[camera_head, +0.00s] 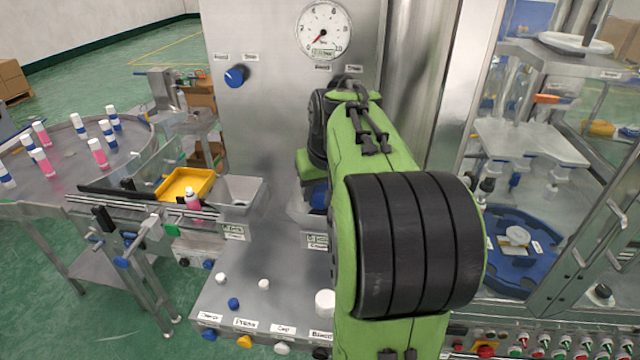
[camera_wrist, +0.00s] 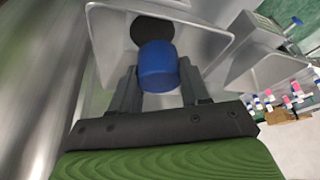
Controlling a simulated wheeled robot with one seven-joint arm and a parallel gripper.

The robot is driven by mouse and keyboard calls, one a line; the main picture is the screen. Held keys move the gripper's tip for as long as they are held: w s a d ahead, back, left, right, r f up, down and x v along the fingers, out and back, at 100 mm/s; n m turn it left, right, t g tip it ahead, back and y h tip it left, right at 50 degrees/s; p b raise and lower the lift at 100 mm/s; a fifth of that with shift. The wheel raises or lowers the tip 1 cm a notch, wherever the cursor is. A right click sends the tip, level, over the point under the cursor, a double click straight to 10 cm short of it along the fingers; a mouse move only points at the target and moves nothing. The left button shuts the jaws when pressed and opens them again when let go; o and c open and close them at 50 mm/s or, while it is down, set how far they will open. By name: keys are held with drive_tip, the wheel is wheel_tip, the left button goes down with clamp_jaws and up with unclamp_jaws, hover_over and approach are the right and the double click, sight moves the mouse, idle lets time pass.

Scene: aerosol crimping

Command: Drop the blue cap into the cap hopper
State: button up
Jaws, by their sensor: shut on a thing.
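The blue cap (camera_wrist: 158,66) is between the two fingers of my gripper (camera_wrist: 157,78) in the wrist view. My gripper is shut on it. The cap is over the mouth of a grey metal hopper (camera_wrist: 218,42), which has a dark round opening behind the cap. In the head view this hopper (camera_head: 303,214) is at the front of the machine, mostly hidden by my green and black arm. A bit of blue (camera_head: 319,195), likely the cap, shows above it. My fingers are hidden in the head view.
A second grey hopper (camera_head: 240,192) stands to the left, with a yellow tray (camera_head: 185,184) beside it. Small white pieces and a blue piece (camera_head: 234,303) lie on the bench. A round table (camera_head: 75,165) with several bottles is at left. Glass-walled equipment is at right.

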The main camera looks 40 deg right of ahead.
drive_tip(key=o, duration=0.9)
drive_tip(key=shift+s+r, duration=0.1)
drive_tip(key=shift+s, duration=0.05)
drive_tip(key=shift+o, duration=0.9)
drive_tip(key=s+a+r, duration=0.4)
drive_tip(key=s+a, duration=0.1)
drive_tip(key=a, duration=0.2)
drive_tip(key=shift+s+a+b, duration=0.15)
drive_tip(key=shift+s+b, duration=0.05)
drive_tip(key=shift+b, duration=0.15)
